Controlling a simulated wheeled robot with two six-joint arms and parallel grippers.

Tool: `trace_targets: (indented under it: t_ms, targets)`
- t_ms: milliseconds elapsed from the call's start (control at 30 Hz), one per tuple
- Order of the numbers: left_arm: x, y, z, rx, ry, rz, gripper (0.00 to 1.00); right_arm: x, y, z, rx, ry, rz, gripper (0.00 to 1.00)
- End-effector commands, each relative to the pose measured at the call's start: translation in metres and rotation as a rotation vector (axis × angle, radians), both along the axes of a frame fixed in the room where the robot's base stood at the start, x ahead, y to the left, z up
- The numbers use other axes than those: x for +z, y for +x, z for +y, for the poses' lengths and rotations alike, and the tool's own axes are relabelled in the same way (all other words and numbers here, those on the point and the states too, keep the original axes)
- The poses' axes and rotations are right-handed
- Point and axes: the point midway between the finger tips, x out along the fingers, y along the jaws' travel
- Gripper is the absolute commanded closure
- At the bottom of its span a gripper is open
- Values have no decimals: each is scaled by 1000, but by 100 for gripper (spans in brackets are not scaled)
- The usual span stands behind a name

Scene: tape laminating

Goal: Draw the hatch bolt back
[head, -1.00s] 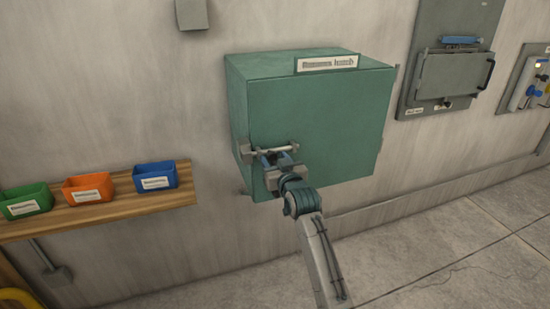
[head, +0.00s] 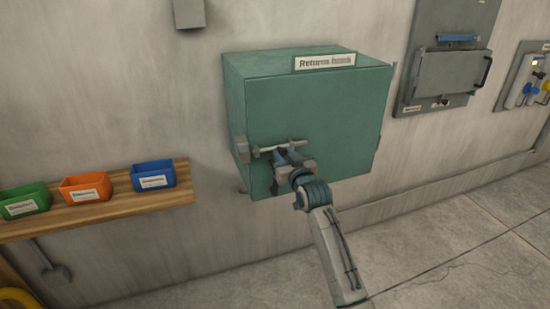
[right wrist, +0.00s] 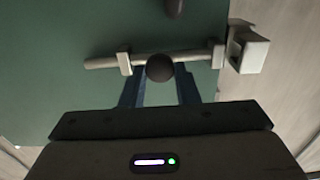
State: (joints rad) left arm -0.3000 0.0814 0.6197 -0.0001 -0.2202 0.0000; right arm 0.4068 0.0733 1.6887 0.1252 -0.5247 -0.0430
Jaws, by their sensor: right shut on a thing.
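The green hatch box (head: 320,110) with a "Returns hatch" label is on the wall. Its pale metal bolt (head: 297,143) lies across the lower left of the door; the bolt (right wrist: 190,58) also shows in the right wrist view, running through two brackets. A pale keeper block (head: 242,150) sits at the door's left edge; it also shows in the right wrist view (right wrist: 250,50). My right gripper (head: 285,151) is shut on the bolt's dark round knob (right wrist: 160,67), one finger on each side. My left gripper is out of view.
A wooden shelf (head: 110,205) with green, orange and blue bins stands at the left. A grey wall panel (head: 447,80) and a panel with coloured knobs (head: 522,85) are at the right. The space before the door is clear except for my arm.

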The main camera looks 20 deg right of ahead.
Motion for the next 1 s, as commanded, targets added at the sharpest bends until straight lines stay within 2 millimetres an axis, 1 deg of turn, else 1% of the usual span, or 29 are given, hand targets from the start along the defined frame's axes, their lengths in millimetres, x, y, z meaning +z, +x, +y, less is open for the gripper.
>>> trace_targets:
  t_ms: [33, 100, 367, 400, 467, 500, 733, 833, 933, 1000]
  targets:
    - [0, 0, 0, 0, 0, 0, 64, 1, 0, -5, -1, -2, -1, 100]
    - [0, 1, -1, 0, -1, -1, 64, 1, 0, -8, 0, 0, -1, 100]
    - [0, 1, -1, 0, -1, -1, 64, 1, 0, -8, -1, -1, -2, 100]
    - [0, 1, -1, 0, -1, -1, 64, 1, 0, -8, -1, -1, -2, 66]
    - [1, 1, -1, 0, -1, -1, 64, 1, 0, -8, -1, -1, -2, 54]
    - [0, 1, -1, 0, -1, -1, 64, 1, 0, -8, -1, 0, -2, 51]
    - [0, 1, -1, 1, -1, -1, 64, 1, 0, -7, 0, 1, 0, 51]
    - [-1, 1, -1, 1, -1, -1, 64, -1, -3, -8, 0, 1, 0, 51]
    - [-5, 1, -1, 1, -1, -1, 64, -2, -14, -8, 0, 1, 0, 51]
    - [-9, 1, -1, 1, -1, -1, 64, -3, -25, -9, 0, 0, 0, 51]
